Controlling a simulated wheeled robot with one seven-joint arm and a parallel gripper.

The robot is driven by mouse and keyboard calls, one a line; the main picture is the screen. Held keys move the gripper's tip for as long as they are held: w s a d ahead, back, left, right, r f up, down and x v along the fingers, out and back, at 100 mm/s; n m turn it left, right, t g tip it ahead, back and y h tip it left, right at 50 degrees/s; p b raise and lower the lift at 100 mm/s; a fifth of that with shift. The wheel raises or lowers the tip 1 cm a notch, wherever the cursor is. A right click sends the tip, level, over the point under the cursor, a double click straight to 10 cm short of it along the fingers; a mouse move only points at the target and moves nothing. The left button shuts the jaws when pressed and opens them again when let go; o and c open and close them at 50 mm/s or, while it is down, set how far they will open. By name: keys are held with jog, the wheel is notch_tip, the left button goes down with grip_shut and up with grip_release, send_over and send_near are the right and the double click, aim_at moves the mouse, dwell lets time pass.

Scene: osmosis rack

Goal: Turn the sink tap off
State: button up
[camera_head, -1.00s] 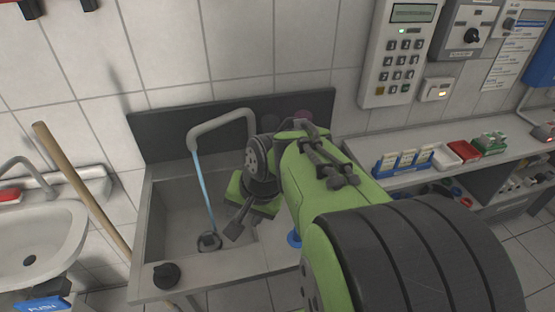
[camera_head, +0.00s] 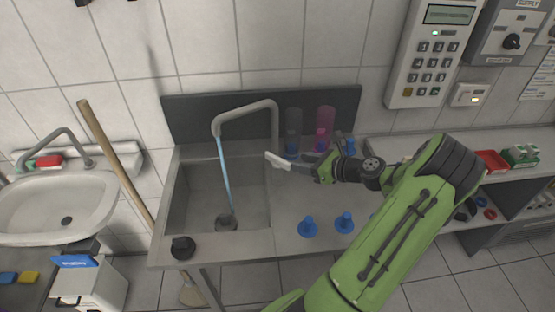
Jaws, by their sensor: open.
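The grey curved tap spout (camera_head: 246,110) stands at the back of the sink. A blue stream of water (camera_head: 224,175) runs from it down to the drain (camera_head: 227,222). A round black knob (camera_head: 183,247) sits on the sink's front left rim. My gripper (camera_head: 284,163) is open, with pale fingers pointing left, over the right edge of the basin beside the foot of the spout. It is apart from the black knob. I cannot tell whether its fingers touch anything, and one finger is hard to make out.
Blue pieces (camera_head: 308,227) stand on the drainboard right of the basin (camera_head: 205,195). Blue and pink bottles (camera_head: 325,125) stand behind my gripper. A wooden handle (camera_head: 115,160) leans left of the sink, beside a white washbasin (camera_head: 60,205). The space above the black knob is clear.

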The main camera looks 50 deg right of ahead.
aim_at(280, 159)
jog(key=x, duration=1)
jog(key=shift+w+f+b, duration=0.25)
jog(key=shift+b, duration=0.15)
jog(key=c, duration=0.7)
